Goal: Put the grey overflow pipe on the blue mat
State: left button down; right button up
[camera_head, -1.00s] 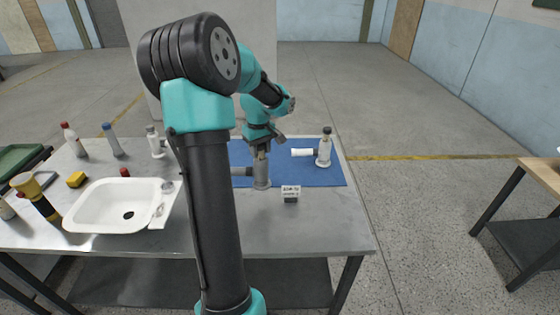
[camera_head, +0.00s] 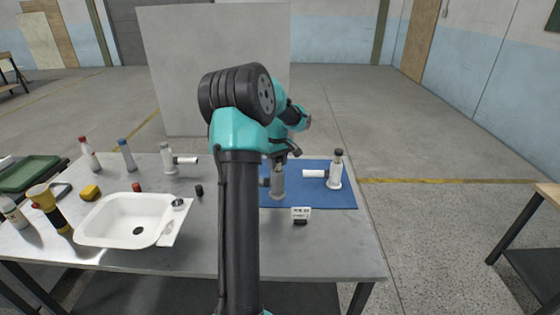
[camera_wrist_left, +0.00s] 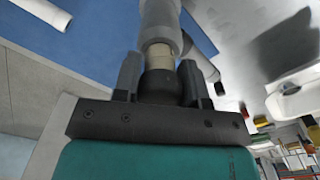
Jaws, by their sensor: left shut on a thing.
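The grey overflow pipe (camera_head: 278,188) is upright at the left part of the blue mat (camera_head: 318,197). Its lower end appears to be at the mat surface, but I cannot tell whether it touches. My left gripper (camera_head: 279,158) is above it, shut on its dark top. In the left wrist view the fingers (camera_wrist_left: 162,80) close around the black cap, with the grey body (camera_wrist_left: 160,18) extending beyond it over the edge of the mat (camera_wrist_left: 100,35). My arm hides part of the mat and table. My right gripper is not in view.
A white overflow pipe (camera_head: 335,172) with a side branch stands at the mat's right. Another pipe (camera_head: 168,160) stands on the table at the back left. The mat's front right is clear.

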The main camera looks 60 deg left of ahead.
pick_arm(q)
jog(key=w+a+f, duration=0.1)
jog(key=w+a, duration=0.4)
jog(key=a, duration=0.6)
jog(key=shift+w+a, duration=0.3)
jog(key=shift+w, duration=0.05)
jog(key=shift+f, duration=0.1)
jog(key=shift+f, duration=1.85)
jog(key=c, duration=0.7)
grip_release()
notch_tip(320, 180, up, 12)
jog(key=shift+r, duration=0.15)
